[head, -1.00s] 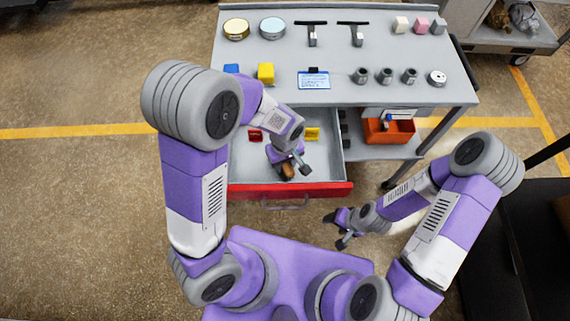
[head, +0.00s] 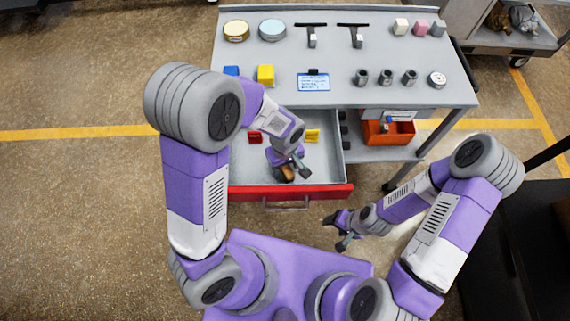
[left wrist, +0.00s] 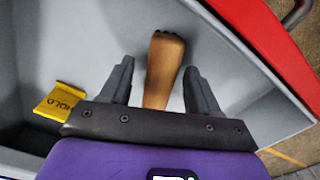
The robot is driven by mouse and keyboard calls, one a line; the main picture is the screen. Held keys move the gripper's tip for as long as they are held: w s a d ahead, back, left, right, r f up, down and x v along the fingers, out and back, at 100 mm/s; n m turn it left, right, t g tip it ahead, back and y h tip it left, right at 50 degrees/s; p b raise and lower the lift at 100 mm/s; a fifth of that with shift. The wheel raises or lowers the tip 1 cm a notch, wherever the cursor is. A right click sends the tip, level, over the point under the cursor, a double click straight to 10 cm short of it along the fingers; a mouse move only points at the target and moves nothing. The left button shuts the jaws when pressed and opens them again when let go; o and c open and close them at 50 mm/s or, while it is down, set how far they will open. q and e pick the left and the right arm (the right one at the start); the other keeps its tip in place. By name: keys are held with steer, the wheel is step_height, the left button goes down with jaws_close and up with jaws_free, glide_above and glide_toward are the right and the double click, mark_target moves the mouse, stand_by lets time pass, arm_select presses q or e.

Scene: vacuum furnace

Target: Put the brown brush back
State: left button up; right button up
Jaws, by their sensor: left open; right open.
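The brown brush (head: 286,174) is in the open grey drawer with a red front (head: 325,192). In the left wrist view the brush (left wrist: 165,65) shows a brown handle with a dark far end. My left gripper (head: 292,174) is inside the drawer area, over the brush. In the left wrist view its fingers (left wrist: 157,72) are open, one on each side of the brush, with gaps visible. Part of the brush is hidden behind the gripper. My right gripper (head: 343,230) is open and empty, in front of the drawer at the right.
A yellow HOLD tag (left wrist: 60,102) and a red tag (head: 255,137) lie in the drawer. The grey worktop (head: 335,55) above holds tins, blocks and small cylinders. An orange bin (head: 389,133) stands on the shelf to the right.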

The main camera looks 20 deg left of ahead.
arm_select(q)
step_height(320, 180, up, 12)
steer(key=p, duration=0.3)
steer(key=shift+p, duration=0.4)
steer(key=shift+f, duration=0.1)
